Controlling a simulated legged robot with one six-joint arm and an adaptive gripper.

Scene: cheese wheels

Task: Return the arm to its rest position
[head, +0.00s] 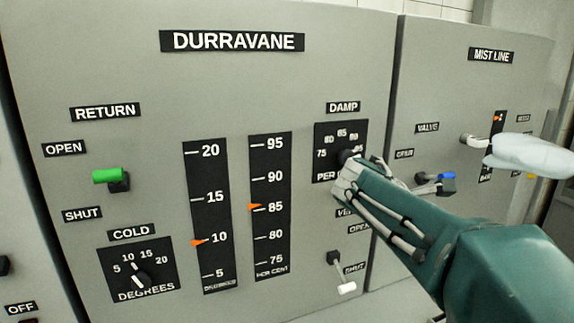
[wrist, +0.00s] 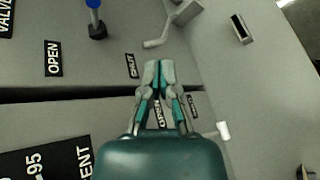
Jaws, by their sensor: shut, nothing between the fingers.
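My arm reaches in from the lower right in the head view, in front of the grey cabinet (head: 230,100). My gripper (wrist: 158,66) shows in the middle of the wrist view with its grey fingertips together and nothing between them. It is apart from the panel faces there, in front of the seam between two panels.
A lever with a white end (head: 345,287) sits below my arm. A green-handled lever (head: 108,176) is at OPEN, and the COLD dial (head: 138,276) is lower left. A blue-handled lever (head: 440,177) is on the right panel. A pale rounded shape (head: 530,152) is far right.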

